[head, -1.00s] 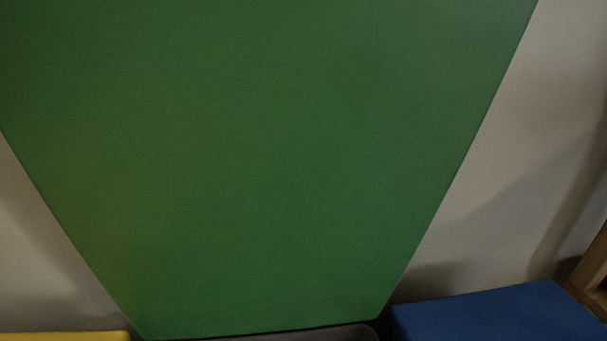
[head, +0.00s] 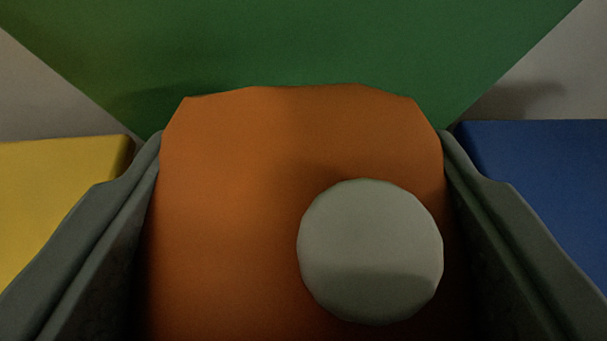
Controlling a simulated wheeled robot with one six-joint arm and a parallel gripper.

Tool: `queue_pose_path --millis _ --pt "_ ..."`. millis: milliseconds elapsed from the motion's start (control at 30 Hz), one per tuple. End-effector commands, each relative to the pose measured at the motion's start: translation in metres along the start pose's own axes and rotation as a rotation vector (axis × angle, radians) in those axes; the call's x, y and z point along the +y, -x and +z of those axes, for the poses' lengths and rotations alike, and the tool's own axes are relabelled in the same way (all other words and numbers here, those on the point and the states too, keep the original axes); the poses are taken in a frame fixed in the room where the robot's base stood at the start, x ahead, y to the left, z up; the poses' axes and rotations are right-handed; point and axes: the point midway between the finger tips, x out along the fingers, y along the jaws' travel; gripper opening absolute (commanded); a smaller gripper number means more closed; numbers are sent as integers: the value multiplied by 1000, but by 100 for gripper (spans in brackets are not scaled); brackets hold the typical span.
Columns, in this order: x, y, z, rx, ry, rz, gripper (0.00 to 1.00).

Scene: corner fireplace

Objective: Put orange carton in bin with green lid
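The orange carton (head: 230,190) fills the lower middle of the head view, with its round white cap (head: 370,250) facing me. My gripper (head: 303,145) has a grey finger along each side of it and appears shut on the carton. The raised green lid (head: 300,45) stands behind the carton at the top of the view. The body and opening of its bin are hidden behind the carton.
A yellow lid (head: 60,190) is at the left and a blue lid (head: 545,175) at the right, both beside or behind my fingers. A pale wall (head: 560,85) is behind them.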

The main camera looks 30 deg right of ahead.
Motion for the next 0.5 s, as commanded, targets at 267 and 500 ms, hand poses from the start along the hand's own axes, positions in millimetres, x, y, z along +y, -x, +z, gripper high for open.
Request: queue_pose_path --millis 267,500 --pt "0 -12 30 -2 0 0 28" --pt "0 -20 49 -1 0 0 28"
